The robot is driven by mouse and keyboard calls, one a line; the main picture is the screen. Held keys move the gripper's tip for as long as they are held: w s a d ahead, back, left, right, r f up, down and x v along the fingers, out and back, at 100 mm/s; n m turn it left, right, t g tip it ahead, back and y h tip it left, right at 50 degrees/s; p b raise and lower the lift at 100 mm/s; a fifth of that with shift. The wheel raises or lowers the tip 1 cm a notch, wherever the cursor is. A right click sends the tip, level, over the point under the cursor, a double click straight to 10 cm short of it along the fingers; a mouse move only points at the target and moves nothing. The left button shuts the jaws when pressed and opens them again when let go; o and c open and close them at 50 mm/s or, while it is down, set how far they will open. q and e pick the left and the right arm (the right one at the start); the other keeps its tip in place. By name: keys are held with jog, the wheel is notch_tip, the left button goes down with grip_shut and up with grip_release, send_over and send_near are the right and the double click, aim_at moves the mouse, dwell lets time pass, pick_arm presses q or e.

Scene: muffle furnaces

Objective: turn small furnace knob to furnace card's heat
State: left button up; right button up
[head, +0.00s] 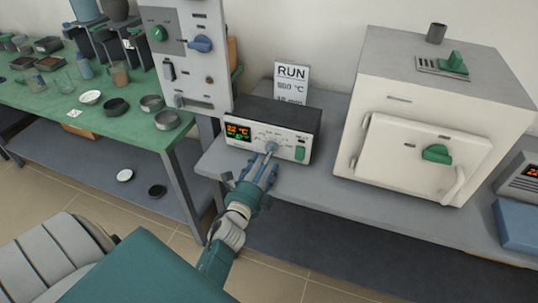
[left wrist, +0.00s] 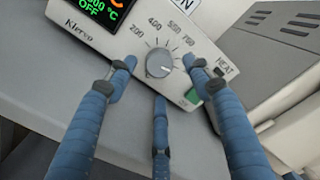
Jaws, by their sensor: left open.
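The furnace controller box (head: 272,128) stands on the grey bench, with a lit display, a green switch and a grey knob (head: 271,147). In the left wrist view the round knob (left wrist: 159,63) sits amid dial marks such as 200, 400 and 700; I cannot tell its setting surely. The display shows OFF in green. A card (head: 291,84) behind the box reads RUN with a heat in °C, too blurred to read surely. My left gripper (head: 265,163) is open, its blue fingers spread around the knob, apart from it in the wrist view (left wrist: 160,85). My right gripper is out of view.
A cream furnace (head: 400,150) with a green door knob stands to the right. A tall grey control panel (head: 190,50) stands to the left. The green table (head: 60,115) holds several bowls and beakers. Bare grey bench lies in front of the box.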

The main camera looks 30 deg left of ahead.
pick_arm(q)
jog(key=shift+v, duration=1.95)
